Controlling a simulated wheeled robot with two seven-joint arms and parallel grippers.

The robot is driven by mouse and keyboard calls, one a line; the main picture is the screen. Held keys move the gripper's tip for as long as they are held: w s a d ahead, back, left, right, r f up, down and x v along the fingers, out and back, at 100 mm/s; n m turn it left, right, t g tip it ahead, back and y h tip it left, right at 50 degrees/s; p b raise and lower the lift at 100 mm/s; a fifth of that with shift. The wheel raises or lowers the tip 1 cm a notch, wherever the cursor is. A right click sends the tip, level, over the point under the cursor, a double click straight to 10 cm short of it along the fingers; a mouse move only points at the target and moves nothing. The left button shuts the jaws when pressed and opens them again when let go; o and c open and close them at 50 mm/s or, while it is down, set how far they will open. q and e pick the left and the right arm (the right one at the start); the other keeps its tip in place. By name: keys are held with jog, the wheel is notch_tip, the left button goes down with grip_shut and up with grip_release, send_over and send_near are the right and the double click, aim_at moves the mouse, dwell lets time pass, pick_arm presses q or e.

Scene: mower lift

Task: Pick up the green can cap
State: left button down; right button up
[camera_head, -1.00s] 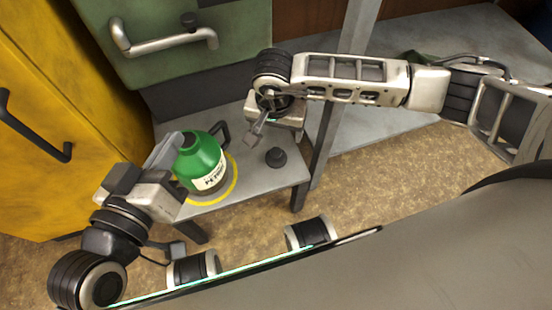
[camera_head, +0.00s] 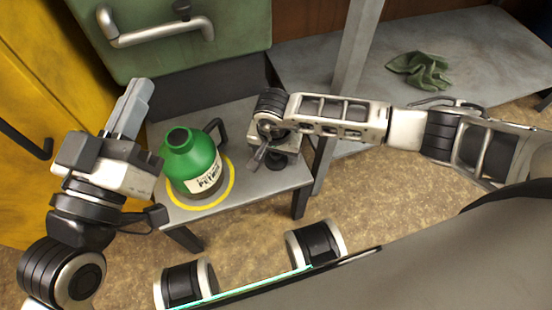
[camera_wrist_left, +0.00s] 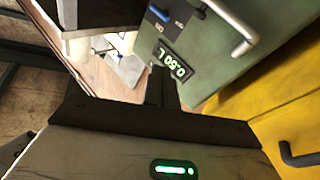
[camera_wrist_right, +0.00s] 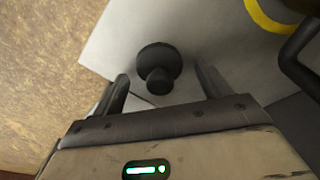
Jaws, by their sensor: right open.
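The green can (camera_head: 190,163) stands upright on the small grey stool, its neck open with no cap on it. A black knobbed cap (camera_wrist_right: 158,66) lies on the stool top; in the head view it is mostly behind my right gripper (camera_head: 262,157). My right gripper is open over it, and in the right wrist view its fingers (camera_wrist_right: 165,92) are to either side of the cap, with no clear contact. My left gripper (camera_head: 132,104) is left of the can, apart from it, with its fingers together and empty; they also show in the left wrist view (camera_wrist_left: 162,88).
The stool (camera_head: 240,188) has a yellow ring around the can. A green cabinet (camera_head: 165,60) with a metal handle stands behind, and a yellow cabinet (camera_head: 30,70) at the left. A green cloth (camera_head: 422,70) lies on a grey surface at the right, past a metal post (camera_head: 352,60).

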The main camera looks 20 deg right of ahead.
jog(key=c, duration=1)
jog(key=shift+c, duration=0.2)
jog(key=shift+r, duration=0.15)
